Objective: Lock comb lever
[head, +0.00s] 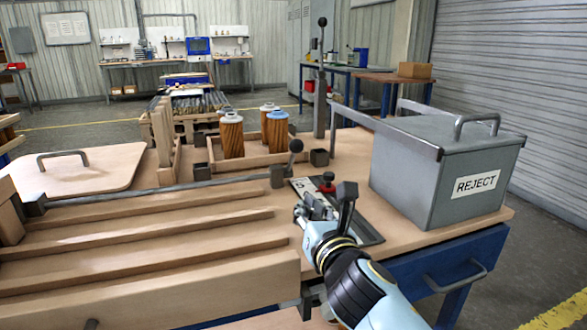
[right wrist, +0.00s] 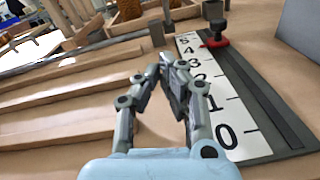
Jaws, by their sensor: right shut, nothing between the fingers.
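A short lever with a black ball knob (head: 295,146) stands up at the right end of a grey metal bar (head: 150,190). The bar runs across the far ends of the wooden rails (head: 150,227). A taller lever with a black knob (head: 322,22) rises behind, beside the reject bin. I cannot tell from the pictures which one is the comb lever. My right gripper (head: 305,205) is shut and empty, in front of the short lever and apart from it. In the right wrist view its fingers (right wrist: 167,66) are together above the bench, left of a numbered scale. My left gripper is out of view.
The scale (right wrist: 215,95) carries a red-based black knob (head: 327,182) at its far end. A grey bin marked REJECT (head: 440,175) stands to the right. Orange-brown cartridges (head: 231,136) stand in a wooden tray (head: 215,162) behind. A wooden lid (head: 80,172) lies left.

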